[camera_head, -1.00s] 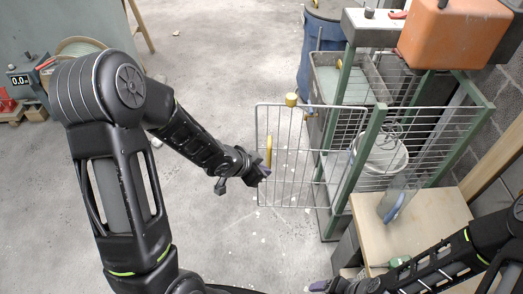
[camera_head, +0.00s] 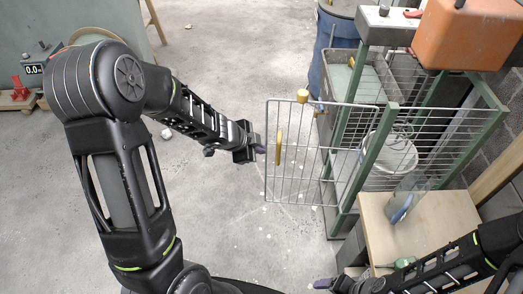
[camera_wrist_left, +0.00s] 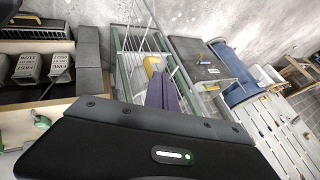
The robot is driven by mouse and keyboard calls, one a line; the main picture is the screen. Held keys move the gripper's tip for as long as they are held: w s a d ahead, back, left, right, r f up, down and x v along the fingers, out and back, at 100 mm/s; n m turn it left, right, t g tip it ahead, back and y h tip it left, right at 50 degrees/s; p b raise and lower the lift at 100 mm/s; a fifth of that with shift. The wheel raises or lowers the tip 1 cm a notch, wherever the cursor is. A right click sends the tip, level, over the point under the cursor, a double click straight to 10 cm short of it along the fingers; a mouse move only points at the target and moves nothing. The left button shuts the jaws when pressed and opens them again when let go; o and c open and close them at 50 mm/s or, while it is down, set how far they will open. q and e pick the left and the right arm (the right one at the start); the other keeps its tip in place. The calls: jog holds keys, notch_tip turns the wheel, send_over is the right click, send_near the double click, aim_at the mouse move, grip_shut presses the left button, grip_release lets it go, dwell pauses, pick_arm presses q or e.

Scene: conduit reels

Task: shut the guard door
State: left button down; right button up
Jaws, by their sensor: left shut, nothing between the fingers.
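The guard door (camera_head: 312,178) is a wire mesh panel with a yellow upright handle (camera_head: 278,148). It stands open, swung out to the left from the green-framed cage (camera_head: 374,152). My left gripper (camera_head: 262,149) is shut and empty, just left of the door's free edge, at handle height. Whether it touches the door cannot be told. In the left wrist view, the dark purple fingers (camera_wrist_left: 163,95) are together, just below the yellow handle (camera_wrist_left: 152,66). My right gripper (camera_head: 320,284) shows only its tip at the bottom edge; its jaws are unclear.
An orange box (camera_head: 460,32) sits above the cage. A blue drum (camera_head: 336,45) stands behind.

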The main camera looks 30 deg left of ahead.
aim_at(270, 153)
pick_arm(q)
jog(key=b+x, duration=0.3)
jog(key=x, duration=0.5)
jog(key=shift+f+b, duration=0.1)
jog(key=shift+b, duration=0.3)
jog(key=shift+w+f, duration=0.15)
